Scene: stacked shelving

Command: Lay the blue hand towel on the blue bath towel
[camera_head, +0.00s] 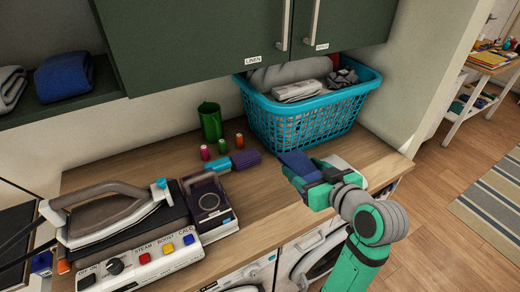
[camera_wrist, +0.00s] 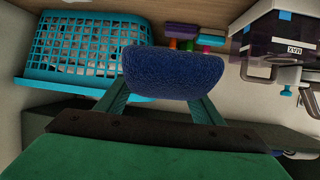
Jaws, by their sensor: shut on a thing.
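My gripper (camera_head: 304,176) is shut on the blue hand towel (camera_head: 298,163), held above the worktop in front of the basket. In the wrist view the hand towel (camera_wrist: 174,74) sits between the two fingers as a rounded, folded blue bundle. A folded blue towel (camera_head: 63,77), which looks like the blue bath towel, lies on the dark open shelf at the upper left in the head view. My gripper is well to the right of that shelf and lower than it. The wrist view does not clearly show the bath towel.
A grey towel (camera_head: 10,88) lies left of the blue one on the shelf (camera_head: 85,100). A turquoise laundry basket (camera_head: 305,118) with cloths stands at the back right. An iron (camera_head: 110,212) on its station, small spools (camera_head: 222,147) and a green cup (camera_head: 210,121) occupy the worktop. Green cabinets (camera_head: 195,45) hang above.

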